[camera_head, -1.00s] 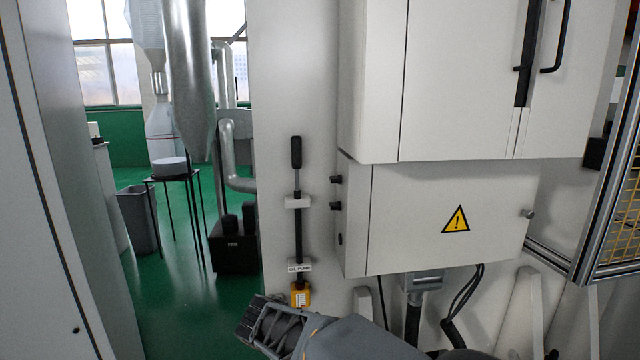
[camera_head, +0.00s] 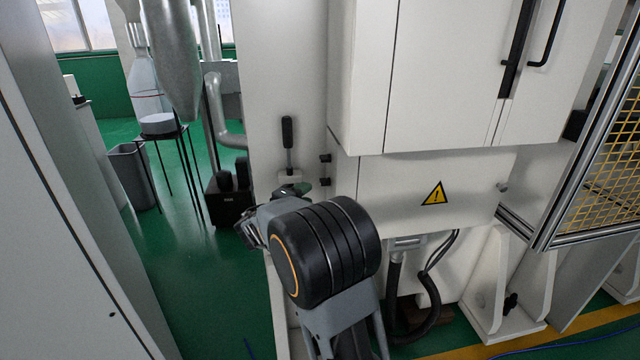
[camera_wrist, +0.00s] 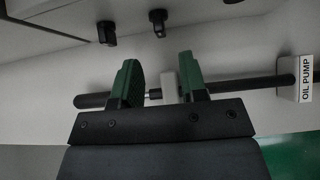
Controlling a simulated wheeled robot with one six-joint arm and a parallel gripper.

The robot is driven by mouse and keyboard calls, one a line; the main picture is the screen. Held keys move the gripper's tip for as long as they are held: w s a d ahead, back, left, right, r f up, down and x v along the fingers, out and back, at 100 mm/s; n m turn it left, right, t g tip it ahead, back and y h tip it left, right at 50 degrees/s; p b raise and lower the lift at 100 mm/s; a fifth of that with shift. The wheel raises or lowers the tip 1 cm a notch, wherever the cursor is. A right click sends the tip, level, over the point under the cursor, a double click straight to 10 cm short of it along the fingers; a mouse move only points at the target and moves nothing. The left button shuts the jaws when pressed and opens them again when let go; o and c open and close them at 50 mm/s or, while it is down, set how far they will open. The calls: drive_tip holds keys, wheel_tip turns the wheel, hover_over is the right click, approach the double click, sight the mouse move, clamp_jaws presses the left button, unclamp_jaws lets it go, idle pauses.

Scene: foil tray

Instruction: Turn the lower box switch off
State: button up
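The lower white box (camera_head: 400,190) carries a yellow warning triangle. On its left side are two black switch knobs, the upper one (camera_head: 325,158) and the lower one (camera_head: 325,181). The wrist view shows both, the upper (camera_wrist: 107,32) at left and the lower (camera_wrist: 158,22) to its right, beyond the fingers. My gripper (camera_wrist: 160,82) is open, with two green fingertips spread apart and no contact with either knob. Behind its fingers are the black lever rod and its white bracket (camera_wrist: 170,86); I cannot tell the distance. In the head view my wrist hides most of the gripper.
An upright black lever (camera_head: 288,135) is on the wall left of the box; its "OIL PUMP" label (camera_wrist: 306,75) shows in the wrist view. A larger white cabinet (camera_head: 450,80) overhangs the box. Black cables (camera_head: 430,285) hang below. A mesh guard (camera_head: 610,170) stands at right.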

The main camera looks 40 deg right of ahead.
sight(321, 184)
drive_tip(key=x, duration=0.7)
drive_tip(key=shift+d, duration=0.15)
clamp_jaws()
